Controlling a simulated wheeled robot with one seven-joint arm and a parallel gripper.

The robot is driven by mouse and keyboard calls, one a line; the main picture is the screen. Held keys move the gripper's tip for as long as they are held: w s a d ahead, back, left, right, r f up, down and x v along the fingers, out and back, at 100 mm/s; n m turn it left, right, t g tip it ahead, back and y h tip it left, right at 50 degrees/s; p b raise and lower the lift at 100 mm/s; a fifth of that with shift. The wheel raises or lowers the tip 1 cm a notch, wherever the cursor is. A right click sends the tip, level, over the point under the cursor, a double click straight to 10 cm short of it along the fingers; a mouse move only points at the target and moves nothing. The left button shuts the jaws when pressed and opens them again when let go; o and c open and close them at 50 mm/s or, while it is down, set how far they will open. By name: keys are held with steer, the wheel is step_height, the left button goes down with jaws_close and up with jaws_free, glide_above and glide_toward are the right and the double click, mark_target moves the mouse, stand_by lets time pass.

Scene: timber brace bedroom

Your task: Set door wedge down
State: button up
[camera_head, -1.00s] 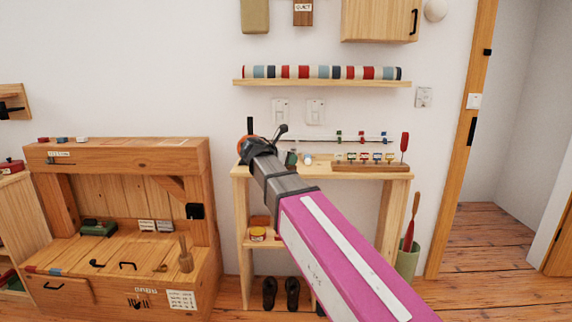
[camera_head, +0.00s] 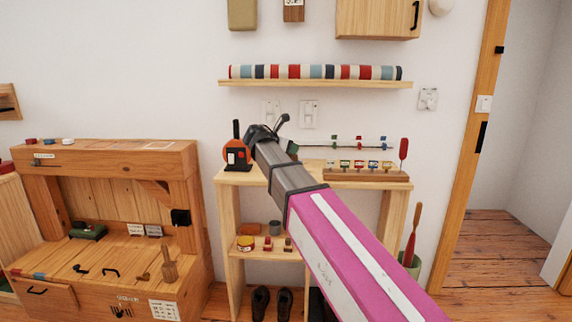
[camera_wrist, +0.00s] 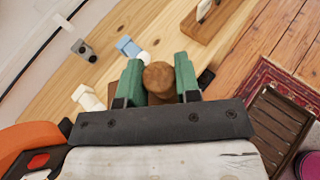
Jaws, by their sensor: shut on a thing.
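My gripper (camera_wrist: 158,84) has its two green fingers shut on a brown wooden piece with a round end (camera_wrist: 158,76), which I take to be the door wedge. In the head view my gripper (camera_head: 274,132) is over the back left of a pale wooden table (camera_head: 250,178), and its arm hides the held piece there. The wrist view looks down past the piece onto the tabletop (camera_wrist: 95,45). I cannot tell whether the piece touches the top.
An orange and black object (camera_head: 238,158) stands left of my gripper. A wooden rack with small coloured items (camera_head: 366,174) is at the table's right. Small blue (camera_wrist: 127,46) and cream (camera_wrist: 88,98) pieces lie near the fingers. A wall shelf (camera_head: 310,84) hangs above.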

steer(key=shift+w+a+f, duration=0.25)
steer(key=shift+w+f, duration=0.95)
steer(key=shift+f, duration=0.2)
steer(key=shift+w+a+f, duration=0.2)
steer(key=shift+w+f, duration=1)
steer(key=shift+f, duration=0.2)
steer(key=shift+w+a+f, duration=0.25)
steer(key=shift+w+f, duration=0.95)
steer(key=shift+f, duration=0.2)
steer(key=o, duration=1)
steer(key=shift+f, duration=0.1)
steer(key=v, duration=1.2)
